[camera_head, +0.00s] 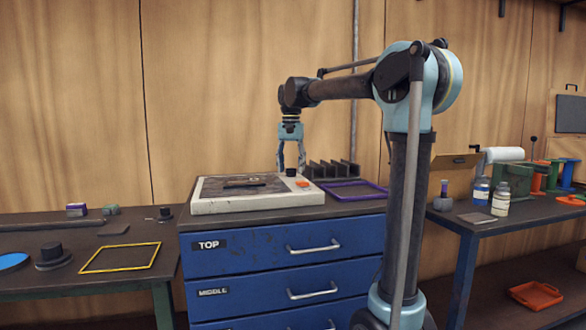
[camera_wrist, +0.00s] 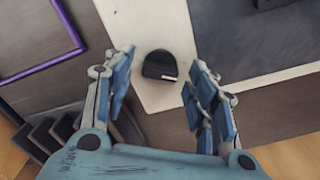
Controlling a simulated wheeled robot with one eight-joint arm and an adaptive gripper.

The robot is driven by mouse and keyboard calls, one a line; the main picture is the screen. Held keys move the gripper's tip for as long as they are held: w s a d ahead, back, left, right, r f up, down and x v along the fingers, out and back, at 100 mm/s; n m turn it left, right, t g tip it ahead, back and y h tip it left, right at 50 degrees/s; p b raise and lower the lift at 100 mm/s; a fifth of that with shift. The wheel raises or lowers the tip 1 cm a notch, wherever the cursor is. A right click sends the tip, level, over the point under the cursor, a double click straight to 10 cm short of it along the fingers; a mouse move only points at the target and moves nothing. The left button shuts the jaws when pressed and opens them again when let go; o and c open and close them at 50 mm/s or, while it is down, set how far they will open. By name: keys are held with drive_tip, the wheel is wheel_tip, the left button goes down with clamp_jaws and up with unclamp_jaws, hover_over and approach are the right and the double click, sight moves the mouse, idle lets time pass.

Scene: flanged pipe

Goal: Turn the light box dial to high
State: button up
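The light box (camera_head: 225,205) is a white-framed slab with a dark panel, lying on top of the blue drawer cabinet. Its dial (camera_head: 291,172) is a black knob at the back right corner. In the wrist view the dial (camera_wrist: 158,62) is dark and rounded, with a white mark at one edge. My gripper (camera_head: 291,166) points straight down over the dial. In the wrist view its fingers (camera_wrist: 160,70) are spread, one on each side of the dial, with gaps visible. Whether the fingertips reach down beside the knob is hard to tell. Any setting labels are not legible.
An orange item (camera_head: 303,184) sits on the light box near the dial. A purple frame (camera_head: 352,198) lies to its right, and a dark slotted rack (camera_head: 333,171) stands behind. A dark flat object (camera_head: 244,183) rests on the panel. Side benches hold bottles and frames.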

wheel_tip(320, 180, up, 12)
idle(0.7)
